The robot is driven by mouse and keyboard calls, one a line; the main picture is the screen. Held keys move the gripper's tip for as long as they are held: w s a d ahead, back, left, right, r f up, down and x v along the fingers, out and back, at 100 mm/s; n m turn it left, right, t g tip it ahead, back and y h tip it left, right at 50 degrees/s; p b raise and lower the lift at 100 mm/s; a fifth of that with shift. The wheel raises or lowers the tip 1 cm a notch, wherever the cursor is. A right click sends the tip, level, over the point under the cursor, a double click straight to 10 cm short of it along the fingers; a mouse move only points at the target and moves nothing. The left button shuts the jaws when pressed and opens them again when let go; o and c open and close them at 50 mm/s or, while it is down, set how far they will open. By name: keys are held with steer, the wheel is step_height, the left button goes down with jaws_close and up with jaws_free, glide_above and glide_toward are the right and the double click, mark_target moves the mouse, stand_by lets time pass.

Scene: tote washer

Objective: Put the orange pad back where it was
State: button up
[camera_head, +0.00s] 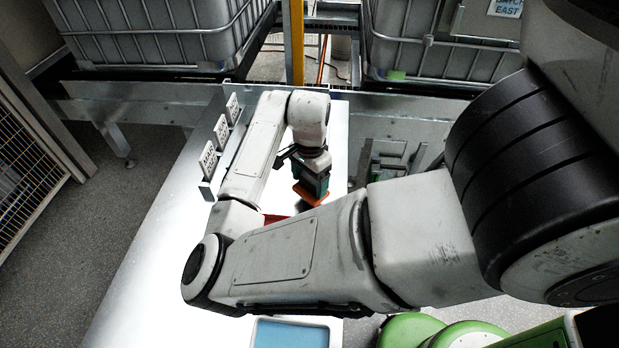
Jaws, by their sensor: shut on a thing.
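The orange pad (309,197) shows at the lower end of my gripper (312,184), over the bright metal table. My gripper points down and is shut on the pad. A dark teal part sits just above the orange; I cannot tell whether it belongs to the pad or to my gripper. The fingertips are small and partly hidden. I cannot tell whether the pad touches the table.
A row of label plates (220,132) stands along the table's left side. A red thing (274,218) is mostly hidden behind my arm. A blue-bottomed tray (258,334) lies at the front. Caged tanks (165,35) stand behind. The table's left part (165,235) is clear.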

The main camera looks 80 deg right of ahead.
mark_target(310, 188)
steer(key=shift+f, duration=0.25)
stand_by(0.3)
steer(key=shift+f+b, duration=0.4)
steer(key=shift+f, duration=0.15)
stand_by(0.3)
steer(key=shift+f+b, duration=0.4)
steer(key=shift+f, duration=0.25)
steer(key=shift+f, duration=0.15)
steer(key=o, duration=1)
